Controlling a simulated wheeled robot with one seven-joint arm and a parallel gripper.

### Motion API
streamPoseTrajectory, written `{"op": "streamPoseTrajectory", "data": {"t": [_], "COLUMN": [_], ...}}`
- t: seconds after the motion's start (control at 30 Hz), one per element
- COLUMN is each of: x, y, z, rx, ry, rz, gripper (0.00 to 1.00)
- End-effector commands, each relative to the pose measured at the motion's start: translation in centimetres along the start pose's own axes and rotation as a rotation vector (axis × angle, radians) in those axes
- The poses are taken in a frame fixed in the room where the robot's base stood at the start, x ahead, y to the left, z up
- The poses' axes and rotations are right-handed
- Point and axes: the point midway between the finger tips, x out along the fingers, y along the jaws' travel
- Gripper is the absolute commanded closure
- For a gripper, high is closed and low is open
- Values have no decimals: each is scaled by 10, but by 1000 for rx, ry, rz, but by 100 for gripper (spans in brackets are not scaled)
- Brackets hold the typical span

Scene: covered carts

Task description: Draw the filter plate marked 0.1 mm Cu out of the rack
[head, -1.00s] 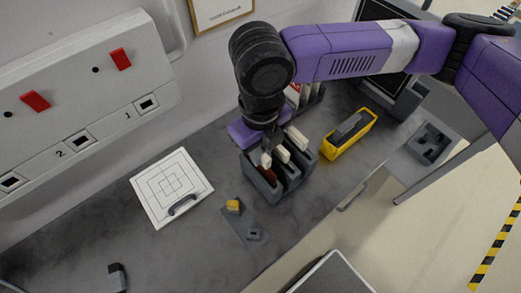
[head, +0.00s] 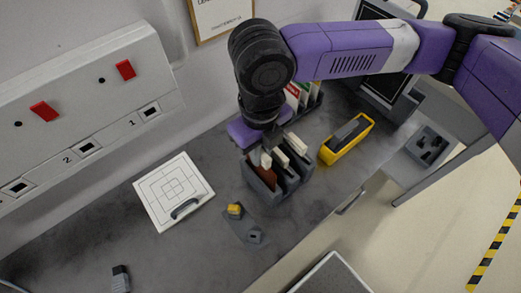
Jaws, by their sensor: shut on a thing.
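The dark grey rack (head: 279,191) stands on the bench with several upright plates in its slots. The leftmost plate (head: 264,174) is reddish-brown with a pale tab at its top; its lower part is inside the rack. Paler plates (head: 298,145) stand in the slots to its right. My gripper (head: 267,150) points down over the left end of the rack, shut on the reddish-brown plate at its tab. The wrist partly hides the fingers. No marking on the plates is readable, so I cannot tell which says 0.1 mm Cu.
A white target board (head: 163,202) with a handle lies left of the rack. A small grey plate with a yellow block (head: 235,211) lies in front. A yellow case (head: 335,151) stands to the right. Binders (head: 297,98) and a monitor stand behind. The left bench is mostly clear.

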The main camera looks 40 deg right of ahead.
Motion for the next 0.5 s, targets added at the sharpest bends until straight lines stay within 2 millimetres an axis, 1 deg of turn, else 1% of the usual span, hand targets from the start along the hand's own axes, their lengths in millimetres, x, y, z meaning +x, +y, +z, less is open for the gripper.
{"op": "streamPoseTrajectory", "data": {"t": [0.5], "x": [-16], "y": [0], "z": [0], "rx": [0], "ry": [-1], "rz": [0], "gripper": [100]}}
